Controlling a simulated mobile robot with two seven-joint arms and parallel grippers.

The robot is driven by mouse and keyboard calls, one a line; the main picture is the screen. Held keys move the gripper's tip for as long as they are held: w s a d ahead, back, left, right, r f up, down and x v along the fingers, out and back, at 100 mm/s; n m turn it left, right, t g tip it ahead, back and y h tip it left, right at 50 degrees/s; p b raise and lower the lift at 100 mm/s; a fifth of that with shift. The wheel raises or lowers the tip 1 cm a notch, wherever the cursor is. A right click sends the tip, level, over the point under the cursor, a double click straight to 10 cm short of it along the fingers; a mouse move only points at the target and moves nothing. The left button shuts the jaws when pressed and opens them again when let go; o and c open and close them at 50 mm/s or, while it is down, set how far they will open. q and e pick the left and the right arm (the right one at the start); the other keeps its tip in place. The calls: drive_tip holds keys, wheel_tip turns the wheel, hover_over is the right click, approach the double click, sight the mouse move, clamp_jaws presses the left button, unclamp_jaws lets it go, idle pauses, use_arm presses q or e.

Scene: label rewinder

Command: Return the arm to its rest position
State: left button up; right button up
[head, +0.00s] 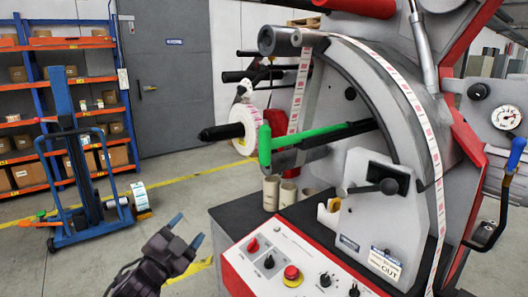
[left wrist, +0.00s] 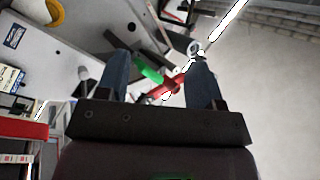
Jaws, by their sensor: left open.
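My left gripper (head: 186,231) is open, with nothing between its blue-grey fingertips. It is low in the head view, in front of and to the left of the label rewinder's red-edged control panel (head: 262,284), apart from it. In the left wrist view the two fingers of the left gripper (left wrist: 158,75) stand wide apart. Between and beyond them are a green part (left wrist: 148,70) and a red part (left wrist: 163,88) of the machine. My right gripper is in neither view.
The rewinder (head: 340,100) fills the right side, with a green lever (head: 264,145) and a white label roll (head: 246,130) on a black spindle. A blue lift trolley (head: 85,200) and orange-blue shelves (head: 60,90) are left. Floor between is open.

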use_arm(q)
drive_tip(key=s+a+f+n+g+y, duration=0.2)
drive_tip(key=s+a+f+n, duration=0.1)
drive_tip(key=s+f, duration=0.7)
drive_tip(key=s+a+f+n+g+y, duration=0.2)
drive_tip(key=s+f+n, duration=0.3)
drive_tip(key=s+f, duration=0.5)
drive_tip(key=s+a+f+n+g+y, duration=0.3)
drive_tip(key=s+a+f+n, duration=0.1)
drive_tip(key=s+f, duration=0.5)
drive_tip(key=shift+s+a+f, duration=0.35)
drive_tip(key=shift+s+f, duration=0.05)
drive_tip(key=shift+f, duration=0.25)
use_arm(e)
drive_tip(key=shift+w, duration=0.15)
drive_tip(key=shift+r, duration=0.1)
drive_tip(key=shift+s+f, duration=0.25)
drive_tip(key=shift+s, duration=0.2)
